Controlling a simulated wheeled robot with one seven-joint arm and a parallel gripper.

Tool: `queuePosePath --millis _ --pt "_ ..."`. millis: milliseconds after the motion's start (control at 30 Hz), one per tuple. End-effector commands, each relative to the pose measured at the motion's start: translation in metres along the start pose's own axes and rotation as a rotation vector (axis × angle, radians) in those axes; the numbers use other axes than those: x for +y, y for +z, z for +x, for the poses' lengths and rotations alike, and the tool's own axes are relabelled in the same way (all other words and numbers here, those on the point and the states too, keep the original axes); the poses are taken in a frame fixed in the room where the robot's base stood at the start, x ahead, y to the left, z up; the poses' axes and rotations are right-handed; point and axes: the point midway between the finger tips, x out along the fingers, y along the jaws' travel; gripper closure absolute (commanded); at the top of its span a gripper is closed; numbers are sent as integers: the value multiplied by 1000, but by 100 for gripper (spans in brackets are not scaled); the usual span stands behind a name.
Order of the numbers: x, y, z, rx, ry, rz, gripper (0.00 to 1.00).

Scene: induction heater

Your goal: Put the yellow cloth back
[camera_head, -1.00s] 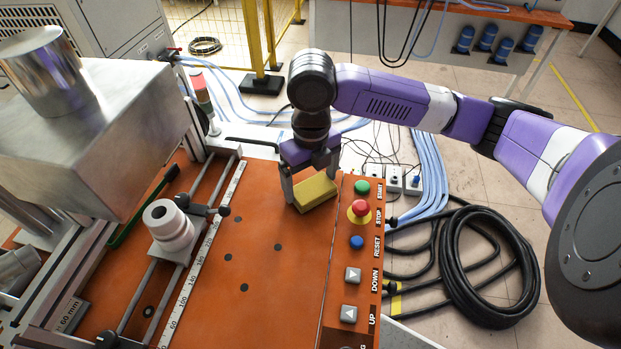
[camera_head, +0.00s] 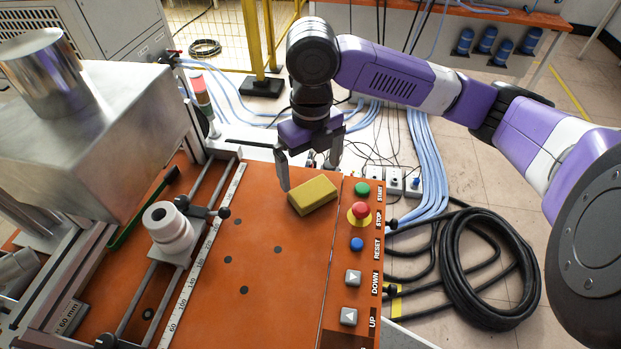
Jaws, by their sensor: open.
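The yellow cloth (camera_head: 313,195), a folded block shape, lies on the orange table top (camera_head: 275,290) near its far right part, just left of the button panel. My gripper (camera_head: 310,178) is open and points down above and behind the cloth. Its left finger ends close to the cloth's left end, and its right finger is raised clear beyond the cloth's far side. The jaws hold nothing. I cannot tell whether the left fingertip touches the cloth.
The button panel (camera_head: 365,225) with a red stop button (camera_head: 360,211) is right of the cloth. A rail with a grey-white cylinder (camera_head: 167,224) and a large metal box (camera_head: 90,115) stand to the left. The table front is clear. A black cable coil (camera_head: 490,265) lies on the floor.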

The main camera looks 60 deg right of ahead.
Motion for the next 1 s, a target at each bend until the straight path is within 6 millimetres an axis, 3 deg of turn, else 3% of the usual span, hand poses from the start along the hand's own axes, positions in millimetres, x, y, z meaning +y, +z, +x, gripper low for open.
queuePosePath --millis 200,400,1000 --pt "0 0 -44 -3 -1 -3 0" --pt "0 0 -66 -1 -1 -1 0" --pt "0 0 -71 1 -1 -1 0"
